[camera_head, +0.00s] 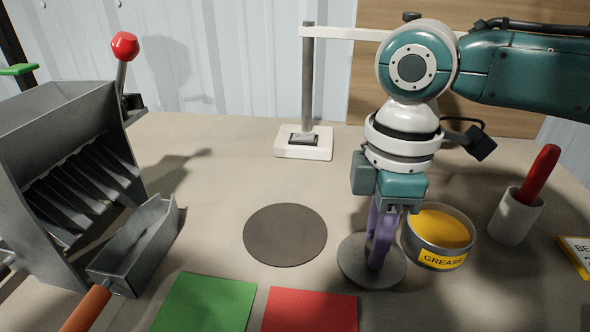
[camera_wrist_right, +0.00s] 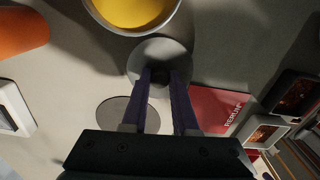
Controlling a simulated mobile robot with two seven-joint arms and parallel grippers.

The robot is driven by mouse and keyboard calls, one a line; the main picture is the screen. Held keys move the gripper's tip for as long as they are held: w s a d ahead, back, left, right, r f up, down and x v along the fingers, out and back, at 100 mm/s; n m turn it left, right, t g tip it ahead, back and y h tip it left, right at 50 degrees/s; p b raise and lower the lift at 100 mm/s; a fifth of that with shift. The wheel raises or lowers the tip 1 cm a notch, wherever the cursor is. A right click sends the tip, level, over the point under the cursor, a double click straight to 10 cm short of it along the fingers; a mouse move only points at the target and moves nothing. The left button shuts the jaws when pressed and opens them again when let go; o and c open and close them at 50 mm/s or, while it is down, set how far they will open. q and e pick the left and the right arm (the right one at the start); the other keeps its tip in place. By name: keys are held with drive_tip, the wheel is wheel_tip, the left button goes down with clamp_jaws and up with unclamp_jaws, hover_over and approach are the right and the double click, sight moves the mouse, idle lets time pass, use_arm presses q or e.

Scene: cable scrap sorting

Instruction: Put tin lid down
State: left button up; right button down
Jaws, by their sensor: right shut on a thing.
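The tin lid (camera_head: 352,262) is a flat grey disc, roughly level, just left of and in front of the open grease tin (camera_head: 440,258). My right gripper (camera_head: 377,262) points down with its purple fingers shut on the middle of the lid. The part between the fingertips is hidden. The wrist view shows the lid (camera_wrist_right: 171,50) beside the tin of yellow grease (camera_wrist_right: 130,12). I cannot tell whether the lid touches the table. A dark round mat (camera_head: 285,234) lies bare to the left of the lid. My left gripper is not in view.
Green (camera_head: 205,304) and red (camera_head: 310,311) squares lie at the front. A metal scoop (camera_head: 135,245) and a slotted metal machine (camera_head: 60,180) stand left. A white-based post (camera_head: 303,150) is behind. A cup with a red-handled tool (camera_head: 516,216) stands right of the tin.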

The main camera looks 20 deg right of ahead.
drive_tip(key=shift+f, duration=0.1)
drive_tip(key=c, duration=0.7)
unclamp_jaws()
